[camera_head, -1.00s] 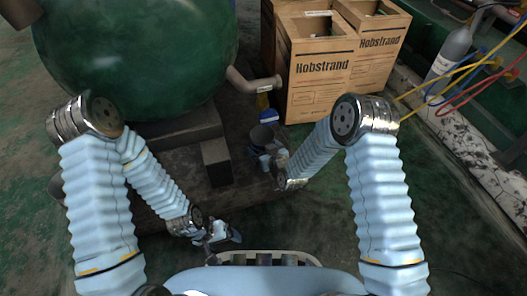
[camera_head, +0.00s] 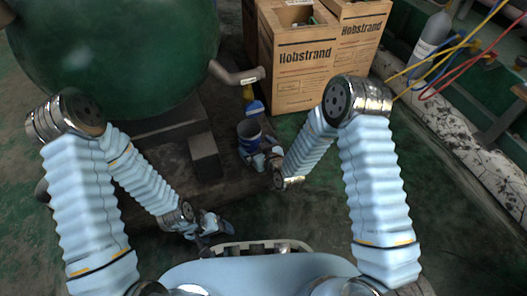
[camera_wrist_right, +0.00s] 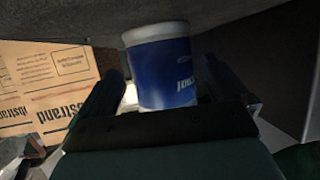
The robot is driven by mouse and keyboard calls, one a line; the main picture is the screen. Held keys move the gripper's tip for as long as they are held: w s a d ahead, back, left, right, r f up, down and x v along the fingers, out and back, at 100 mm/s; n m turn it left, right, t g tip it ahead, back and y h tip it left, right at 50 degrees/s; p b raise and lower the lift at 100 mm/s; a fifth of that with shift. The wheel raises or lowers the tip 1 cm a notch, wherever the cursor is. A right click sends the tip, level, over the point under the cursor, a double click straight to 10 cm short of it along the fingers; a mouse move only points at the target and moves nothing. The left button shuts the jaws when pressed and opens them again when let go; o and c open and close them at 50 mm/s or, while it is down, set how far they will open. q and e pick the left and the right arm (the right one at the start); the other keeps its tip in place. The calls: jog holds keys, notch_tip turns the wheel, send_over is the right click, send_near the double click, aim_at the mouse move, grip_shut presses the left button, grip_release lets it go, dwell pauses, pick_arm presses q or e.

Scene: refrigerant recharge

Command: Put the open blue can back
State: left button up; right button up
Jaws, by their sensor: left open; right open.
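The blue can (camera_head: 250,139) has a pale rim and a dark, open top in the head view. It stands on the dark floor plate in front of the cardboard boxes. My right gripper (camera_head: 263,158) is at its near side. In the right wrist view, the blue can (camera_wrist_right: 163,75) shows a white band and some lettering, and sits between the spread fingers of the right gripper (camera_wrist_right: 165,95). Whether either finger touches it, I cannot tell. My left gripper (camera_head: 214,223) is open and empty, low near my base, away from the can.
Cardboard boxes (camera_head: 303,75) marked Hobstrand stand behind the can. A small blue and yellow item (camera_head: 254,107) lies beside them. A big green tank (camera_head: 115,55) with a pipe (camera_head: 236,74) is at the left. A grey cylinder (camera_head: 431,43) and coloured hoses are at the right.

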jog(key=v, duration=0.7)
jog(key=s+d+f+m+g+h, duration=0.1)
jog(key=s+d+f+m+g, duration=0.2)
jog(key=s, duration=0.4)
jog(key=s+d+f+m+g, duration=0.2)
jog(key=s+f+g, duration=0.25)
jog(key=s, duration=0.25)
jog(key=s+d+f+m+g+h, duration=0.1)
jog(key=s+d+f+m+g, duration=0.1)
jog(key=s+d+g, duration=0.3)
notch_tip(320, 180, up, 14)
jog(key=s+a+p, duration=0.1)
jog(key=a+p, duration=0.1)
jog(key=p, duration=1.4)
jog(key=shift+s+a+r+t, duration=0.2)
jog(key=shift+s+a+t, duration=0.15)
jog(key=shift+t, duration=0.1)
